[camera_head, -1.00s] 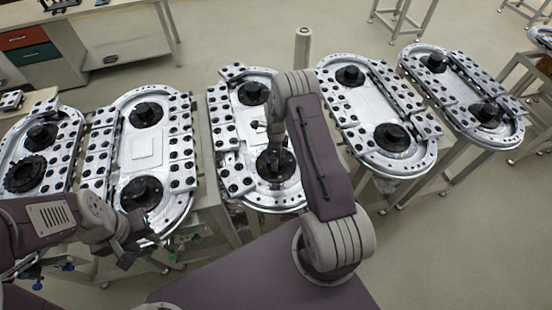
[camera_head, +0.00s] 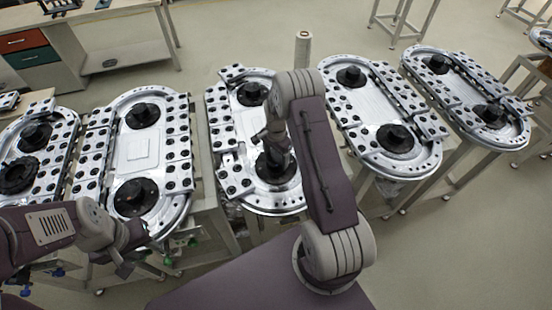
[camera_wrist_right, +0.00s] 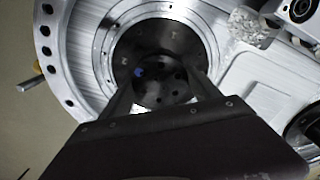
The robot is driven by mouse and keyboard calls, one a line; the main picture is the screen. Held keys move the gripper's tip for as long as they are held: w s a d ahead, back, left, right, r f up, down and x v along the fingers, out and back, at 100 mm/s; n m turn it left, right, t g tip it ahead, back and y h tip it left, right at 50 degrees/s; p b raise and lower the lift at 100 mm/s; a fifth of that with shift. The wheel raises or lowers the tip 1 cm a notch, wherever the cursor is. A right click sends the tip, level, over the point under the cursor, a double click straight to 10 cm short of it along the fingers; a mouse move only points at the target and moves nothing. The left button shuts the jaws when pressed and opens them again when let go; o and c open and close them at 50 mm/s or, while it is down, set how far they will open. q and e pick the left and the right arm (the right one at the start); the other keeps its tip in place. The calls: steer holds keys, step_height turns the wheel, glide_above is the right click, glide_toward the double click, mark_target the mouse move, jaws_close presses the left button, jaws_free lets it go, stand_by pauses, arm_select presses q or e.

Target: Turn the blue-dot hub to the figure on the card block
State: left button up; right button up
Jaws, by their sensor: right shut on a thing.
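The blue-dot hub (camera_wrist_right: 165,45) is a black round hub in a silver ring plate, with the blue dot (camera_wrist_right: 138,71) on its lower left in the right wrist view. In the head view the hub (camera_head: 277,170) sits at the near end of the middle track, partly hidden by my right arm. My right gripper (camera_wrist_right: 160,88) is shut on the hub, one finger on each side. My left gripper (camera_head: 124,266) hangs at the lower left, away from the hub; its jaws are too small to read. I cannot identify the card block or read a figure.
Similar ring tracks with black hubs stand on both sides, including one at left (camera_head: 150,228) and one at right (camera_head: 432,160). A clear lumpy piece (camera_wrist_right: 252,28) lies near the hub. A pale cylinder (camera_head: 303,48) stands behind the middle track.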

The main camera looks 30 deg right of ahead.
steer(key=n+b, duration=0.1)
steer(key=n, duration=0.3)
steer(key=shift+w+n, duration=0.1)
steer(key=shift+n, duration=0.2)
steer(key=n, duration=0.5)
steer(key=shift+b, duration=0.4)
steer(key=n, duration=0.5)
steer(key=shift+n, duration=0.4)
steer(key=shift+n+b, duration=0.45)
steer(key=shift+n, duration=1.95)
steer(key=o, duration=1.4)
